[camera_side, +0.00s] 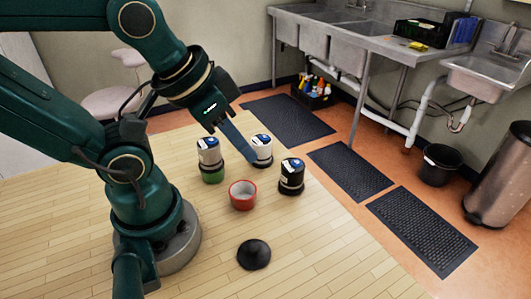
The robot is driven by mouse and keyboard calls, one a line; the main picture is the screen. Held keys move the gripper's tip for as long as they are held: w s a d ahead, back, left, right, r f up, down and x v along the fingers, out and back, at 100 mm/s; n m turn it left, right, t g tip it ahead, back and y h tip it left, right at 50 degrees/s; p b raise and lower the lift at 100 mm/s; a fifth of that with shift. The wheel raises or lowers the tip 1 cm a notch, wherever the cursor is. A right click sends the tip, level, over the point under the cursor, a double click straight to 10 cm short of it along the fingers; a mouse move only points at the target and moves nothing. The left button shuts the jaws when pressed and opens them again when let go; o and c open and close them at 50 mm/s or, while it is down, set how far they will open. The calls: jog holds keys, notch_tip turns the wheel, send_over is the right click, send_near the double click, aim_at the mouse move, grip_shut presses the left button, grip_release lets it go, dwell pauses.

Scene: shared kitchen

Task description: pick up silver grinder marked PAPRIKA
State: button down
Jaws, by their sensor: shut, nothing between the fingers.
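Three grinders stand upright on the wooden table, and their label text is too small to read. The left grinder (209,152) has a silver-white body and a green lower part. The middle grinder (263,149) is silver-white with a dark base. The right grinder (291,177) is black with a pale, blue-marked top. My gripper (251,156) points down and right, shut and empty. Its tips overlap the left edge of the middle grinder in the picture; I cannot tell whether they touch it. Which grinder is marked PAPRIKA cannot be told.
A red bowl (242,201) stands in front of the grinders. A black dome-shaped object (253,255) lies nearer the front. The wooden table (325,245) is clear at front right. Sinks, dark floor mats and a bin are beyond the table.

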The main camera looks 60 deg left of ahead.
aim_at(208, 141)
dwell(0.3)
jog(key=shift+c, duration=0.3)
grip_release()
jog(key=a+f+n+g, duration=0.1)
jog(key=a+g, duration=0.1)
jog(key=a, duration=0.3)
jog(key=a+f+n+g, duration=0.1)
jog(key=a+f+n, duration=0.1)
jog(key=a, duration=0.3)
jog(key=s+a+f+n+g, duration=0.1)
jog(key=a+f+n+g, duration=0.1)
jog(key=a, duration=0.3)
jog(key=shift+a+f+g, duration=0.1)
jog(key=shift+f+g, duration=0.1)
jog(key=shift+g, duration=0.1)
jog(key=shift+s+a+f+n, duration=0.15)
jog(key=shift+s+f+n, duration=0.05)
jog(key=shift+f+n, duration=0.15)
jog(key=shift+f, duration=2.3)
